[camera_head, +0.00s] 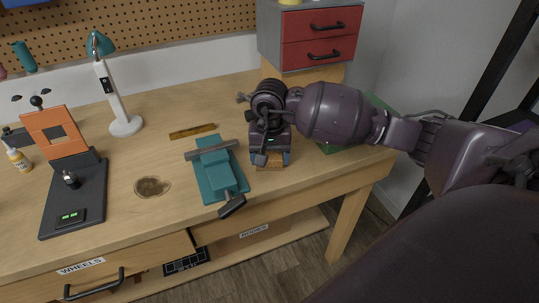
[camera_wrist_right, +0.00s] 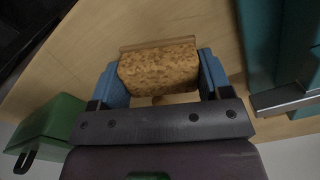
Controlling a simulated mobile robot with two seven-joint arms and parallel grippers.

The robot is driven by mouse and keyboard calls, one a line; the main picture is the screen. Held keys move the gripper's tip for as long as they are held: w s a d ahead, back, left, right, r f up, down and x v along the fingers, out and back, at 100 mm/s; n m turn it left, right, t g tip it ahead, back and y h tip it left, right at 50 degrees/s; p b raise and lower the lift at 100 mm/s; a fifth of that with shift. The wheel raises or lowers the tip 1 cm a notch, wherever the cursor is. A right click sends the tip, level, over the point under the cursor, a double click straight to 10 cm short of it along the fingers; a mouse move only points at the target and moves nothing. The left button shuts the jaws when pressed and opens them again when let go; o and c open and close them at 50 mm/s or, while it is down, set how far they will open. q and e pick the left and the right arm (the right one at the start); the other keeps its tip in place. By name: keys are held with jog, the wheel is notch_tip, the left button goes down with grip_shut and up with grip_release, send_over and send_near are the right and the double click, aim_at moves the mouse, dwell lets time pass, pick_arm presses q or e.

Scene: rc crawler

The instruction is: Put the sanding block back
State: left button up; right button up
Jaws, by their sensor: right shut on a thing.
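The sanding block (camera_head: 270,163) is a brown, speckled, cork-like block. My right gripper (camera_head: 272,157) is shut on it near the front edge of the workbench, just right of the teal vise. In the right wrist view the block (camera_wrist_right: 159,68) sits between the two blue fingers, with a paler wooden strip along its far side. The gripper body and arm hide much of the bench around it in the head view. I cannot tell whether the block touches the bench top. My left gripper is not in view.
The teal vise (camera_head: 214,170) stands close left of my right gripper. A green box (camera_head: 337,147) is to the right, partly behind my arm. A red drawer cabinet (camera_head: 320,38) stands at the back. A dark stand (camera_head: 75,200) and lamp (camera_head: 124,125) are left.

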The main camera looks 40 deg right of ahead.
aim_at(270, 155)
jog(key=shift+f, duration=0.15)
jog(key=o, duration=1)
jog(key=shift+c, duration=0.2)
notch_tip(270, 155, up, 12)
jog(key=shift+r, duration=0.25)
